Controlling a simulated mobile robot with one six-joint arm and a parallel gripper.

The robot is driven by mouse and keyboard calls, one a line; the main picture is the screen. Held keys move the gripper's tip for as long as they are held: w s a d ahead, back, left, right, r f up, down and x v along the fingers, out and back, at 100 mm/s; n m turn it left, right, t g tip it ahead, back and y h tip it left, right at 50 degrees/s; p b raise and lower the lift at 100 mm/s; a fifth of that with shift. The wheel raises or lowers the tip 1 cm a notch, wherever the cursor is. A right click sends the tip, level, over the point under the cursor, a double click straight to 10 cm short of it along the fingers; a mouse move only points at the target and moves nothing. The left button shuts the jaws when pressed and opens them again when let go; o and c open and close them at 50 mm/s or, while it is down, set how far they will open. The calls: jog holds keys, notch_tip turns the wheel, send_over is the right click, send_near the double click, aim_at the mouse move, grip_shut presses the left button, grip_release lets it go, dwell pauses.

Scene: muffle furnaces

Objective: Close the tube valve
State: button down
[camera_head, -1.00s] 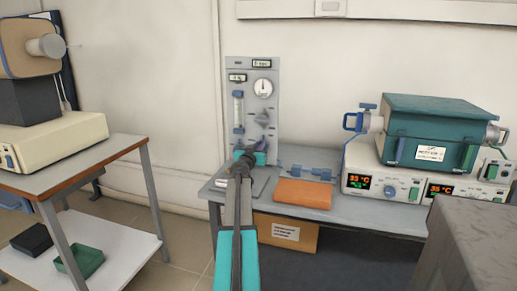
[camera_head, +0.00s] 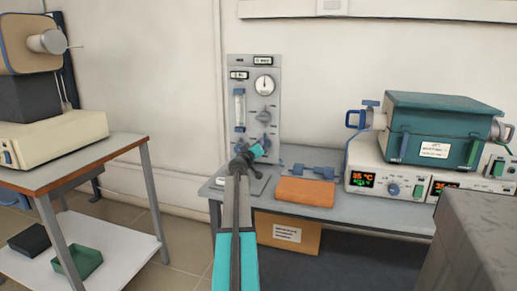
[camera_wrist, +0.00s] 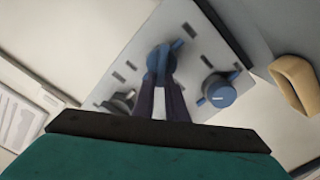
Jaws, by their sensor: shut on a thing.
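The grey upright panel (camera_head: 252,100) stands at the back left of the bench, with a round gauge, a flow tube and valve knobs. In the wrist view a blue valve handle (camera_wrist: 160,60) is on the panel (camera_wrist: 186,55). My gripper (camera_wrist: 162,84) is shut on this handle. Another blue round knob (camera_wrist: 218,92) with a white mark sits beside it, apart from my fingers. I cannot tell how far the valve is turned.
An orange block (camera_head: 305,192) and blue fittings (camera_head: 312,170) lie on the bench right of the arm. A teal furnace (camera_head: 445,130) on control units reading 35 °C stands further right. A separate table (camera_head: 75,165) is at the left.

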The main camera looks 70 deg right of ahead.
jog(key=n, duration=0.3)
jog(key=f+n, duration=0.1)
jog(key=n, duration=0.7)
jog(key=shift+w+d+f, duration=0.1)
jog(key=shift+w+f, duration=0.1)
jog(key=shift+w, duration=0.1)
dwell(0.3)
jog(key=c, duration=1.8)
grip_release()
jog(key=shift+f, duration=0.1)
jog(key=shift+a, duration=0.25)
jog(key=a, duration=1.3)
jog(key=shift+s+a, duration=0.2)
jog(key=shift+s, duration=0.15)
